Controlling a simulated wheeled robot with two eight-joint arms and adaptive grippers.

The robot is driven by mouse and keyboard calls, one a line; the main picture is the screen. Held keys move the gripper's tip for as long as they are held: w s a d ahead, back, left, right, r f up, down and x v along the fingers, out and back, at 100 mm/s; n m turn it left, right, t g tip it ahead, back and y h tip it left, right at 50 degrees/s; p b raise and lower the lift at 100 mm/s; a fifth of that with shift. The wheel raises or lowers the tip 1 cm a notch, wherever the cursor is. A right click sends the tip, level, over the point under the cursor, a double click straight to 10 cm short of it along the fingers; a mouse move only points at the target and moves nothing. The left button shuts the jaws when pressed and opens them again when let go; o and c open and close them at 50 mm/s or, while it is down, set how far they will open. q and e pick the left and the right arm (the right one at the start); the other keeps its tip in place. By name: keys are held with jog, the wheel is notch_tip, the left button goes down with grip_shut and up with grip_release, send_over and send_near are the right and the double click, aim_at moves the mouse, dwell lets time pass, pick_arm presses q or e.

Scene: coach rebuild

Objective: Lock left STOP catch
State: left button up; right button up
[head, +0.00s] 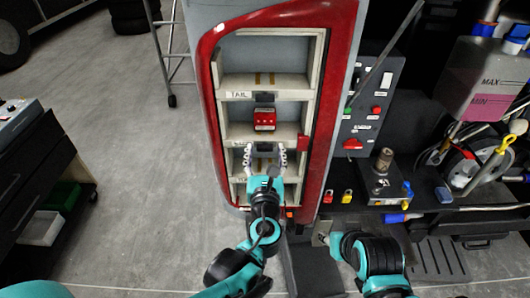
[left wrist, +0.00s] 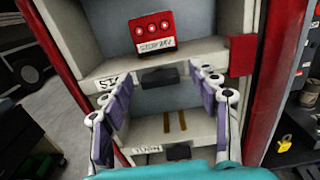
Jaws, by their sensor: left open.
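A red lamp module (head: 264,120) stands in the bay above the STOP label, in a red-framed cabinet (head: 333,95). In the left wrist view the module (left wrist: 152,36) sits upright on its shelf with its labelled face outward. The black STOP catch (left wrist: 160,76) is on the shelf edge below the module, beside the partly hidden label (left wrist: 112,82). My left gripper (head: 266,152) is open and empty, its fingers spread either side of the catch without visible contact. Whether the catch is locked cannot be told. My right gripper (head: 324,238) is low beside the cabinet, its jaws unclear.
The TAIL bay (head: 238,95) is above and the TURN bay (left wrist: 147,150) below, both without a module. A red block (head: 303,142) sits on the cabinet's right side. A control box (head: 370,105) and padlocks (head: 347,196) are to the right.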

pick_arm(q)
jog(key=shift+w, duration=0.3)
jog(key=c, duration=1.2)
